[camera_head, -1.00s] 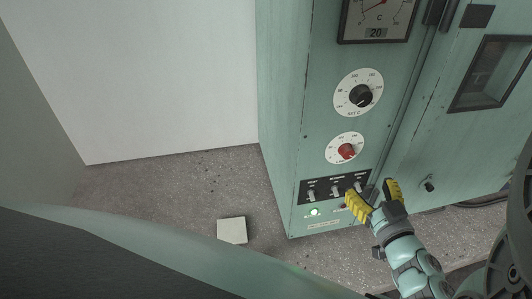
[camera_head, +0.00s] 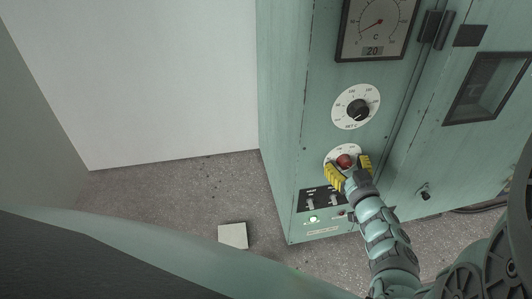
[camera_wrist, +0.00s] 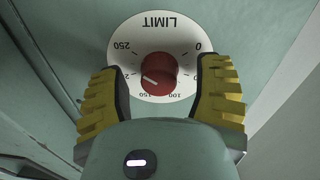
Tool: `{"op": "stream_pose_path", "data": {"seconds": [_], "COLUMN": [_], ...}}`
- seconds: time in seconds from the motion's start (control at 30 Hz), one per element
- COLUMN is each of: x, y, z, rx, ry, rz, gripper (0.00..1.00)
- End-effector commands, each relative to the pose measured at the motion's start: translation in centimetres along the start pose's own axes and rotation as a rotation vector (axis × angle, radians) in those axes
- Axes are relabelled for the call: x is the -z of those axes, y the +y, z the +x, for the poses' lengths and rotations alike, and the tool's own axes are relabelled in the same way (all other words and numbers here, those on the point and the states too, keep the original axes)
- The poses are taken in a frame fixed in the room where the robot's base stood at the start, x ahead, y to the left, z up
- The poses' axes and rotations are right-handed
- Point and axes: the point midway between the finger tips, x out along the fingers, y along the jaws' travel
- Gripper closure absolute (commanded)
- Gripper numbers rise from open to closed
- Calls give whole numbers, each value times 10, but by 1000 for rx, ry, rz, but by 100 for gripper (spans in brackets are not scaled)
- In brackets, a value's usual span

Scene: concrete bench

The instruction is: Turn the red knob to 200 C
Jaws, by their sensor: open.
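The red knob (camera_head: 344,161) sits on a white dial (camera_head: 331,156) on the green cabinet front, below the black SET C knob. In the wrist view the red knob (camera_wrist: 158,73) appears upside down under the word LIMIT on its dial (camera_wrist: 150,27). A white pointer line on it slants to the left, toward the partly covered number beginning with 2. My gripper (camera_head: 349,169) is open in front of the dial. In the wrist view its yellow fingers (camera_wrist: 161,68) stand on either side of the knob, with visible gaps. Depth between fingertips and dial is unclear.
The black SET C knob (camera_head: 358,110) and a gauge reading 20 (camera_head: 376,26) are above. A pale block (camera_head: 233,235) lies on the floor.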

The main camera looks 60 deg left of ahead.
Motion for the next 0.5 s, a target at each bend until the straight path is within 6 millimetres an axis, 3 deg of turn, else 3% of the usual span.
{"op": "stream_pose_path", "data": {"seconds": [0.23, 0.5], "x": [-1, -1], "y": [1, 1], "z": [0, -1], "rx": [-3, -3], "ry": [-1, -2], "rz": [0, 1], "gripper": [32, 60]}}
